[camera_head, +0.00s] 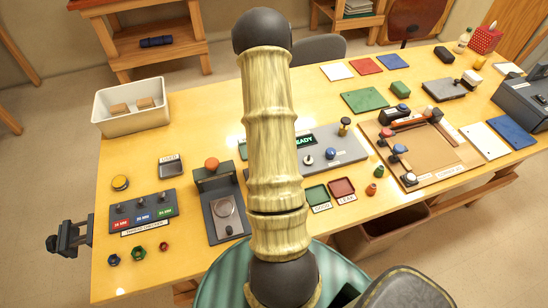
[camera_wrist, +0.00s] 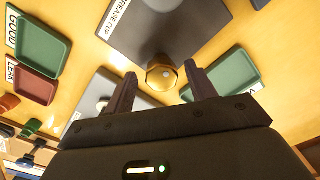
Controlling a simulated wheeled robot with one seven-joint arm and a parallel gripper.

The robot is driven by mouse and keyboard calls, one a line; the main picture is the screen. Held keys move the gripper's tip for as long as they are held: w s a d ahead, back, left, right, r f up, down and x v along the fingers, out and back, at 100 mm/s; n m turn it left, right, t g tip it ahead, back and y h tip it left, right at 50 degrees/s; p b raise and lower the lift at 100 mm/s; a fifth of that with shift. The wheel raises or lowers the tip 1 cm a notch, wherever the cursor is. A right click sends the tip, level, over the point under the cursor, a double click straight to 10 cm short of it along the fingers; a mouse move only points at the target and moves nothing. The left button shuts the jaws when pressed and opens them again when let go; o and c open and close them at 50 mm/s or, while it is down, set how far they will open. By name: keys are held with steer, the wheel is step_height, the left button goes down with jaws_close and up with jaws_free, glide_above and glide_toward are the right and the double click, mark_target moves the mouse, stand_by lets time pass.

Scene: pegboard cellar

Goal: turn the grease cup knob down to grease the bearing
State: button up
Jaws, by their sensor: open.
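The grease cup's brass hexagonal knob (camera_wrist: 162,74) shows in the wrist view, at the edge of a dark grey plate (camera_wrist: 185,25) with a white GREASE CUP label (camera_wrist: 120,17). My gripper (camera_wrist: 160,70) is open, one finger to the left of the knob and one to the right in the picture. Gaps show on both sides and nothing is held. I cannot tell how far the fingertips are from the knob in depth. In the head view my own arm covers the middle of the bench, and neither my gripper nor the labelled grease cup can be made out.
The wooden bench (camera_head: 120,255) carries a green tray (camera_head: 316,195) and a red tray (camera_head: 342,187). A grey unit with an orange knob (camera_head: 212,163) stands left of my arm. A cream bin (camera_head: 131,118) holds brown blocks. A second green tray (camera_wrist: 232,73) lies right of the knob.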

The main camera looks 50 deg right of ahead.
steer(key=shift+w+r, duration=0.1)
steer(key=shift+r, duration=0.45)
step_height(320, 180, up, 16)
steer(key=b, duration=0.1)
steer(key=shift+r+b, duration=0.15)
steer(key=shift+b, duration=0.2)
steer(key=s+a+n+t, duration=0.2)
steer(key=a+n, duration=1.1)
steer(key=a, duration=1.7)
steer(key=shift+a+r+t, duration=0.3)
steer(key=shift+a+r, duration=0.05)
steer(key=shift+r, duration=0.05)
